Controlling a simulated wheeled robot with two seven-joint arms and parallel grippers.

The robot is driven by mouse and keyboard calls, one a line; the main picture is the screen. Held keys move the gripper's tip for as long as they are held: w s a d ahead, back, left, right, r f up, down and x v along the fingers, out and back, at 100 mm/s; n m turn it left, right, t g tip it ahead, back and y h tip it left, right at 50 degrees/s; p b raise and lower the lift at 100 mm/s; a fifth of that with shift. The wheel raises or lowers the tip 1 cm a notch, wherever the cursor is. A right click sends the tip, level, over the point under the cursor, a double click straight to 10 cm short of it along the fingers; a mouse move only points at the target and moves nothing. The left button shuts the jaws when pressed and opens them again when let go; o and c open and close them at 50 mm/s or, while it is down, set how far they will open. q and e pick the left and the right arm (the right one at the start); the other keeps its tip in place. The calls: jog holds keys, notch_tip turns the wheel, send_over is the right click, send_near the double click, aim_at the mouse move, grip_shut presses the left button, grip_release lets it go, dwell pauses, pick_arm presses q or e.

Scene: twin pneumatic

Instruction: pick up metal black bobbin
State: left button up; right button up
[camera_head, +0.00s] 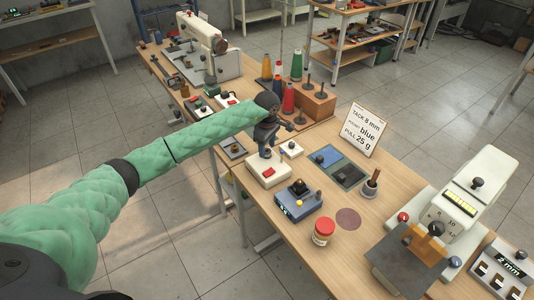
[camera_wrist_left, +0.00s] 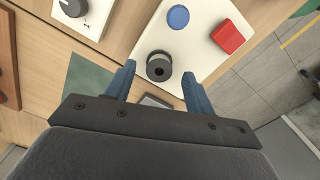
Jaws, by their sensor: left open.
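My left gripper (camera_wrist_left: 158,76) is open, with one blue finger on each side of the bobbin in that view. I cannot tell the height gap between fingertips and bobbin. In the head view my left gripper (camera_head: 266,140) points down over a white box (camera_head: 268,174) at the table's near edge. The bobbin is not clear there, likely hidden by the gripper. My right gripper is not in view.
A blue device (camera_head: 298,202), a red-lidded jar (camera_head: 323,231) and a sign (camera_head: 362,131) stand on the table nearby. Coloured thread cones (camera_head: 288,98) and a wooden block (camera_head: 318,102) stand behind the gripper. A white machine (camera_head: 462,200) stands at right.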

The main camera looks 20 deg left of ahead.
pick_arm(q)
jog(key=shift+w+f, duration=0.15)
jog(key=shift+f, duration=0.6)
jog(key=c, duration=1)
jog(key=shift+r, duration=0.1)
jog(key=shift+c, duration=0.2)
